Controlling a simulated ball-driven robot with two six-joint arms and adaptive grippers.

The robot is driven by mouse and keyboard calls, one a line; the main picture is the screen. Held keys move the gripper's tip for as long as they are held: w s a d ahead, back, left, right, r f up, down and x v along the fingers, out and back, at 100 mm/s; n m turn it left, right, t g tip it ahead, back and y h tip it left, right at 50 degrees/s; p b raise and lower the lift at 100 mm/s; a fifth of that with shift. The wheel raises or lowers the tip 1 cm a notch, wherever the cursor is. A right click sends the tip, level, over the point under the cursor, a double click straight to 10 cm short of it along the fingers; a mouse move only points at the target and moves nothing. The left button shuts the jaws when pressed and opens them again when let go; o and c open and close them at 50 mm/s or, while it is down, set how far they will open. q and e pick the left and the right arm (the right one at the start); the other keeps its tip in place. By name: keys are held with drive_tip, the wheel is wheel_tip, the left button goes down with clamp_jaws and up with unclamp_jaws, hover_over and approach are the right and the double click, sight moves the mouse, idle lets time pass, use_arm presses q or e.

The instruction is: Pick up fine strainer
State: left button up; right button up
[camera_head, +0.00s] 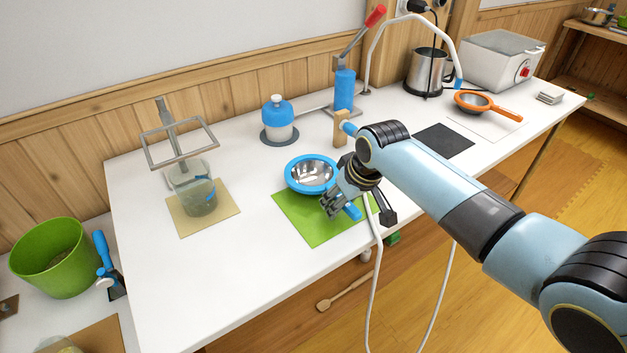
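A strainer with a blue rim and a shiny metal bowl (311,174) rests at the back edge of a green mat (309,227). Its blue handle end (352,211) shows beyond my gripper. A second strainer, with an orange rim and handle (506,114), lies on a pale mat at the back right. I cannot tell from the meshes which is the fine one. My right gripper (337,206) is over the handle of the blue strainer, low above the green mat. Its fingers hide the middle of the handle, and whether they are closed on it is unclear. My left gripper is out of view.
A glass jar (193,189) under a metal frame stands on a tan mat at left. A blue-topped jar (277,120) and a blue lever press (344,90) stand behind. A steel jug (427,72) and a grey box (500,60) are at back right. The front left table is clear.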

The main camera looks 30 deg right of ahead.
drive_tip(key=shift+f, duration=0.2)
idle(0.4)
clamp_jaws()
